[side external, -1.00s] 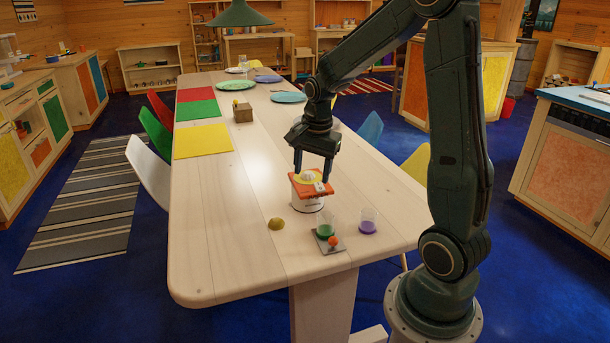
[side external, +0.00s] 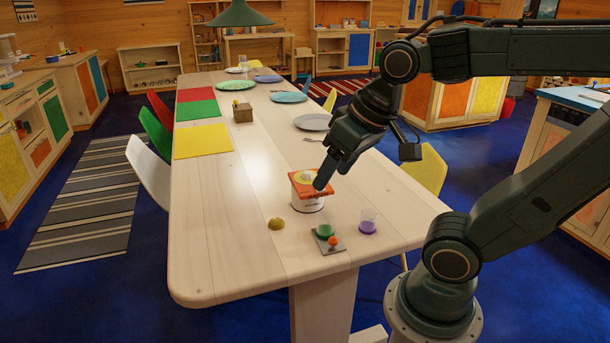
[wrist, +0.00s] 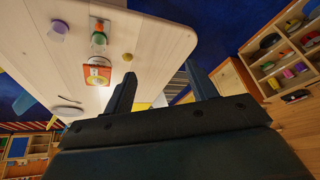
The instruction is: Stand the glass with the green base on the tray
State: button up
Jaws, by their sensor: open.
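The glass with the green base (side external: 325,230) is clear and upright. It appears to stand on the back part of a small grey slab (side external: 327,249), behind an orange ball. It also shows in the wrist view (wrist: 99,39). A square orange tray (side external: 302,190) lies on a white drum (side external: 305,204) and bears a pale yellow item; it also shows in the wrist view (wrist: 97,77). My gripper (side external: 320,185) is tilted and overlaps the tray's right edge in the side view; the height gap is unclear. In the wrist view my gripper (wrist: 160,88) has its fingers apart, empty.
A glass with a purple base (side external: 367,222) stands right of the green one. A yellow half-round piece (side external: 276,223) lies to the left. The orange ball (side external: 333,241) sits on the slab's front. Plates and coloured mats lie farther back. The table's left front is clear.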

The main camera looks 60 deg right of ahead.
jog(key=s+n, duration=0.1)
jog(key=s+a, duration=0.1)
jog(key=n, duration=0.1)
jog(key=shift+s+a+n+t, duration=0.25)
jog(key=shift+s+n+t, duration=0.05)
jog(key=shift+s, duration=0.1)
